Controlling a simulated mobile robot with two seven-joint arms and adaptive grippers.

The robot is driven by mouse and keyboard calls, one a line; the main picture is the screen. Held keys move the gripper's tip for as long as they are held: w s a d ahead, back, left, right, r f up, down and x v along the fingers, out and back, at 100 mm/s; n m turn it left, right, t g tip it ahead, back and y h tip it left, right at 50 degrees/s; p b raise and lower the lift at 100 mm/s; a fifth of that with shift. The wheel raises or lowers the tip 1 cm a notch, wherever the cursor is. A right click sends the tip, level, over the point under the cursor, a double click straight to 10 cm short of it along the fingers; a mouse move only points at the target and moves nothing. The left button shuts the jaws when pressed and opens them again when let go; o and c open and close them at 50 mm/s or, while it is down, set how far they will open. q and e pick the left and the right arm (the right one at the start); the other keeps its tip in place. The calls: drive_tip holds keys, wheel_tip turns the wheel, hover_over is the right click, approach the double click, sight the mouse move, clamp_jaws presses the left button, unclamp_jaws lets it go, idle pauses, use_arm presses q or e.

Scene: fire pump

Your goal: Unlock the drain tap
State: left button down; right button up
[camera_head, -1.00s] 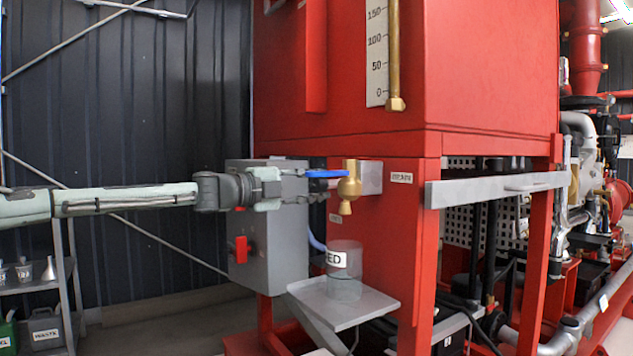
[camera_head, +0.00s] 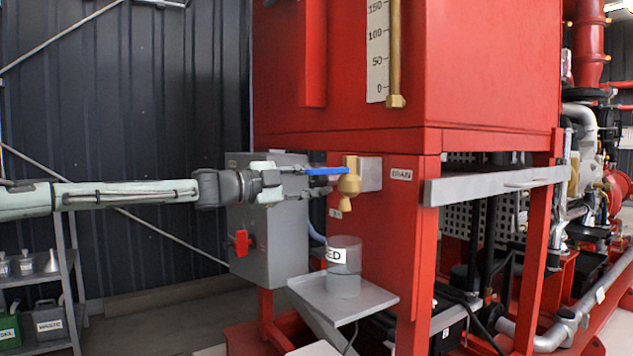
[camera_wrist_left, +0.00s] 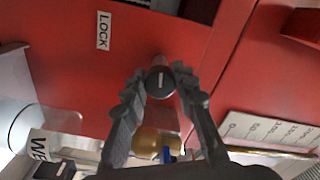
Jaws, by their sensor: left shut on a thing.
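The brass drain tap (camera_head: 349,186) with its blue lever (camera_head: 327,171) sticks out from the red frame, left of a DRAIN label (camera_head: 401,174). The lever points left, roughly level. My left gripper (camera_head: 308,184) is just left of the tap, beside the lever. In the left wrist view, my left gripper (camera_wrist_left: 160,88) is shut on a dark round knob (camera_wrist_left: 160,82) with a white mark, near a LOCK label (camera_wrist_left: 103,31). The brass tap (camera_wrist_left: 158,141) partly shows behind the fingers there. I cannot make out the knob in the head view. My right gripper is not in view.
A clear jar (camera_head: 344,281) with a partly readable label stands on a grey shelf (camera_head: 372,302) below the tap. A grey box with a red switch (camera_head: 242,243) is behind my left gripper. A grey rail (camera_head: 497,185) runs to the right.

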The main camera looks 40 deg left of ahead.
sight(315, 179)
use_arm(q)
drive_tip(key=c, duration=1.2)
unclamp_jaws()
drive_tip(key=shift+s, duration=0.1)
drive_tip(key=shift+s+a+r, duration=0.1)
drive_tip(key=shift+s+a, duration=0.2)
drive_tip(key=shift+s, duration=0.15)
drive_tip(key=shift+v, duration=5.4)
